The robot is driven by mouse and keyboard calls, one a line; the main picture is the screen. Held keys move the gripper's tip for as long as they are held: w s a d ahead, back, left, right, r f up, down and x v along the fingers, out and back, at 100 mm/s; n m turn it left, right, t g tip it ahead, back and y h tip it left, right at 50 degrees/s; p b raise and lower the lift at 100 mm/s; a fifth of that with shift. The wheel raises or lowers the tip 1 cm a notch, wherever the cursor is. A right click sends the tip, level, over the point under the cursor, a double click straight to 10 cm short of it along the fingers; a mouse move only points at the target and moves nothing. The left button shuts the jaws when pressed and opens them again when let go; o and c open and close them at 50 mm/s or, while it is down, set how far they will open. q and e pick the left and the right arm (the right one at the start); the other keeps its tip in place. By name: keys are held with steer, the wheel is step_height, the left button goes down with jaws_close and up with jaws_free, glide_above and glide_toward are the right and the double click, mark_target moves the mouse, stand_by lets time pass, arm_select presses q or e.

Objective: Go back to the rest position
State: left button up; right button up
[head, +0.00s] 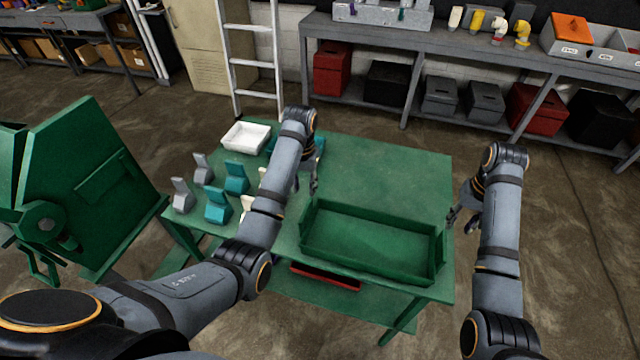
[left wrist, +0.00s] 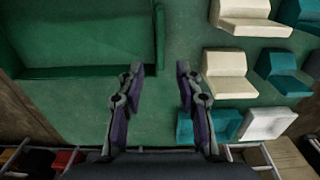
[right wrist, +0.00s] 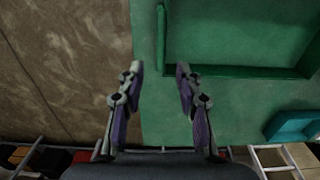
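My left gripper (head: 314,184) hangs above the green table, between the block group and the green tray. The left wrist view shows its fingers (left wrist: 160,75) apart with nothing between them. My right gripper (head: 456,218) is beside the table's right edge. Its fingers (right wrist: 160,75) are apart and empty in the right wrist view. The green table (head: 395,165) carries an empty green open tray (head: 365,240) at its front right. Teal blocks (head: 217,205), grey blocks (head: 182,194) and cream blocks (left wrist: 228,72) stand on the left side; my left arm partly hides the cream ones.
A white bin (head: 246,137) and a teal bin (left wrist: 208,126) stand at the table's back left. A green machine (head: 85,185) is left of the table. A ladder (head: 250,62) and a grey shelf bench (head: 460,45) stand behind. The table's back right is clear.

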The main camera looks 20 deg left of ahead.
stand_by(0.3)
